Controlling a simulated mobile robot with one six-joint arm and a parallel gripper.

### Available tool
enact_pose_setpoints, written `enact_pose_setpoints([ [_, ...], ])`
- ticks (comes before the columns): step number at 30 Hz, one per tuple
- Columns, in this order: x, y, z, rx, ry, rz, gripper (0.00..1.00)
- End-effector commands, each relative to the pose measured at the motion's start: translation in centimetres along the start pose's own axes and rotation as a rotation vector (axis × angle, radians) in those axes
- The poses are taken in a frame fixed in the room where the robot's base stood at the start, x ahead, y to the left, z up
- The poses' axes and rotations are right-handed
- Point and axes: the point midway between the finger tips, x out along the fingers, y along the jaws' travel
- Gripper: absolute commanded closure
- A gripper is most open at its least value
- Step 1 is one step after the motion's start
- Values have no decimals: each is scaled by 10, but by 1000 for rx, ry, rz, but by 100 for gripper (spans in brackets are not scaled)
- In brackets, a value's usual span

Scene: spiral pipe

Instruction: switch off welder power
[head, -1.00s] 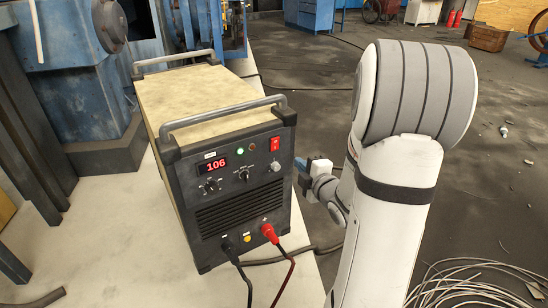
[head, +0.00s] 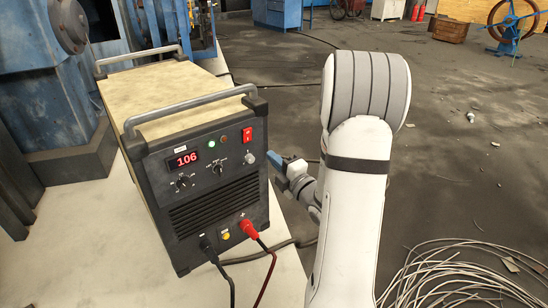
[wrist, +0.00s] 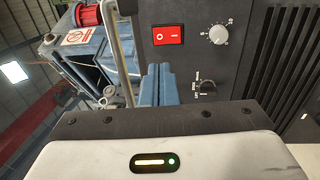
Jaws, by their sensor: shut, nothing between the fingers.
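The welder (head: 180,205) is a dark box with a beige top, standing on a pale bench. Its display (head: 183,160) reads 106 in red, and a green light (head: 223,140) is lit. The red power switch (head: 247,135) is at the panel's upper right. In the wrist view the switch (wrist: 167,34) shows O and I marks. My gripper (head: 272,157) is just right of the panel, below the switch's height. In the wrist view my gripper's blue fingers (wrist: 158,75) are together, empty, and point up just below the switch. I cannot tell whether they touch the panel.
Knobs (wrist: 219,35) sit beside the switch. Red and black cables (head: 262,243) plug into the welder's lower front. Blue machinery (head: 45,110) stands behind left. Coiled wire (head: 455,272) lies on the floor at lower right. The floor right of my arm is mostly clear.

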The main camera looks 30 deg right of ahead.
Motion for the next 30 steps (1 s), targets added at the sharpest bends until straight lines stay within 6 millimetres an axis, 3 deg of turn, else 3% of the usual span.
enact_pose_setpoints([
  [9,69,-1,-1,1,2,0,100],
  [15,99,0,0,1,1,1,100],
  [21,110,0,0,3,-2,0,100],
  [30,110,0,1,3,-2,0,100],
])
